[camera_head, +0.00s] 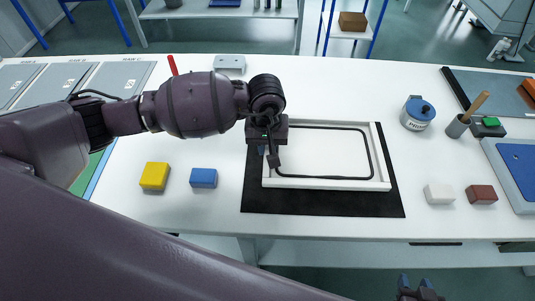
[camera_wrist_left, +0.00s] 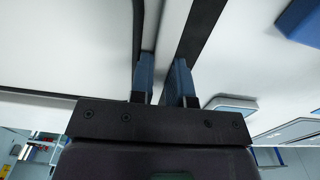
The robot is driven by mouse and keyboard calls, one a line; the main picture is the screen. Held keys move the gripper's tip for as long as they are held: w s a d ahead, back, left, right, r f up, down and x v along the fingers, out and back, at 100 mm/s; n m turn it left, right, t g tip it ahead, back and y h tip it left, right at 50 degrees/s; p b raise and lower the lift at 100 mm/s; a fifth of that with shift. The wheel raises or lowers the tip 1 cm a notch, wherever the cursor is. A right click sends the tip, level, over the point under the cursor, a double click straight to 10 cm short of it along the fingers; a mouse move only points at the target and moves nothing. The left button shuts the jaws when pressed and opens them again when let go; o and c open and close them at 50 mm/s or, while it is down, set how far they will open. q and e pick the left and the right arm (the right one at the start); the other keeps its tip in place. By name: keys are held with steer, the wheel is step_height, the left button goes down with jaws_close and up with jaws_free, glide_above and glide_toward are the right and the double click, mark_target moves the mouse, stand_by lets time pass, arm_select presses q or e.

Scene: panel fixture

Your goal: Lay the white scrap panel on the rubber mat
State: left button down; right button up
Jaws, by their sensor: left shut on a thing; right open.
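The white panel (camera_head: 320,153), with a raised rim and a black line running around its inside, is over the black rubber mat (camera_head: 322,204). It looks flat and level; I cannot tell whether it fully touches the mat. Mat shows along the near, left and right sides. My left gripper (camera_head: 273,162) is shut on the panel's left rim. In the left wrist view, the fingers (camera_wrist_left: 163,82) straddle the pale rim (camera_wrist_left: 171,35), with the black mat (camera_wrist_left: 199,30) beside it. My right gripper (camera_head: 420,290) is open and empty at the bottom edge, partly cut off.
A yellow block (camera_head: 155,176) and a blue block (camera_head: 204,178) lie left of the mat. A white block (camera_head: 439,194), a brown block (camera_head: 481,194), a blue-lidded tin (camera_head: 418,113) and a grey cup (camera_head: 458,126) stand to the right. Grey panels (camera_head: 120,77) lie far left.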

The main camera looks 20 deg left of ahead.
arm_select(q)
steer(key=shift+f, duration=1.95)
arm_select(e)
steer(key=shift+s+f, duration=0.2)
steer(key=shift+f, duration=0.05)
arm_select(q)
steer(key=shift+f, duration=0.1)
arm_select(e)
steer(key=shift+f, duration=0.1)
arm_select(q)
steer(key=c, duration=1.1)
jaws_free()
steer(key=shift+r, duration=0.2)
step_height(320, 180, up, 11)
steer(key=shift+a+f, duration=0.1)
steer(key=shift+f, duration=0.1)
steer(key=shift+r, duration=0.55)
arm_select(e)
steer(key=shift+s+r, duration=0.15)
steer(key=shift+r, duration=0.05)
arm_select(q)
steer(key=shift+s, duration=0.15)
